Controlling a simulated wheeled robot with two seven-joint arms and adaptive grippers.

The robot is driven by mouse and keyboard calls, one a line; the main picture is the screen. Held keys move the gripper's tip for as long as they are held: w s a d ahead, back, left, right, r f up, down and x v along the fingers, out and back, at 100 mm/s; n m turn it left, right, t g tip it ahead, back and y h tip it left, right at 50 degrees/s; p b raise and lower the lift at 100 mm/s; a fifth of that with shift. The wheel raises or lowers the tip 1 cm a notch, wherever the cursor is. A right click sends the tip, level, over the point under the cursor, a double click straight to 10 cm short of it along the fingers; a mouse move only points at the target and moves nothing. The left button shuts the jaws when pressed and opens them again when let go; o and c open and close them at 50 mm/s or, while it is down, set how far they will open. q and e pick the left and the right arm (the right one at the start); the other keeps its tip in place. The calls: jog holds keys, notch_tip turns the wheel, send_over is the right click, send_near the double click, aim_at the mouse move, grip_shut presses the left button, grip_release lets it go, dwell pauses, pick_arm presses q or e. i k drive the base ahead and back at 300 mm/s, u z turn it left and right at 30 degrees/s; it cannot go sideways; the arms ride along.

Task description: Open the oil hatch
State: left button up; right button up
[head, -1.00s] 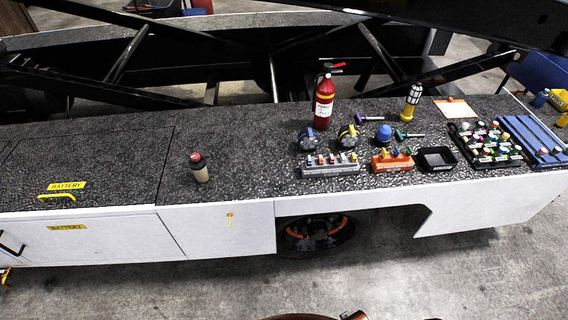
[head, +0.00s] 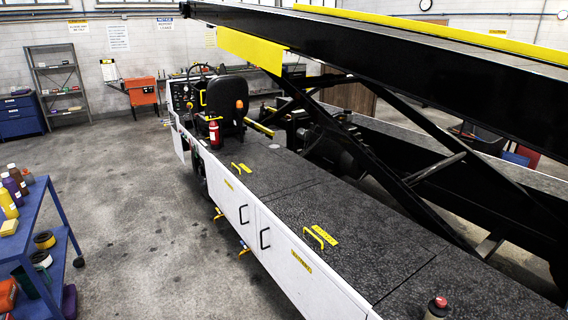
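Two lids with yellow handles lie flat in the dark speckled top deck of the loader. The farther lid (head: 263,178) has a small yellow label too small to read, so I cannot tell for sure that it is the oil hatch. Its yellow handle (head: 236,167) is at the left edge. The nearer lid (head: 352,228) has a yellow handle (head: 314,238) and a yellow label; the same lid read "BATTERY" in the earlier view. Both lids look closed. Neither of my grippers is in view.
White side doors (head: 241,210) with black handles line the loader's side. A black seat (head: 226,102) and red extinguisher (head: 214,135) stand at the far end. A bottle (head: 436,308) stands near the bottom right. A blue cart (head: 40,225) is at left; the floor between is clear.

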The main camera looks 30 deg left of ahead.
aim_at(264, 173)
jog(key=u, duration=1.3)
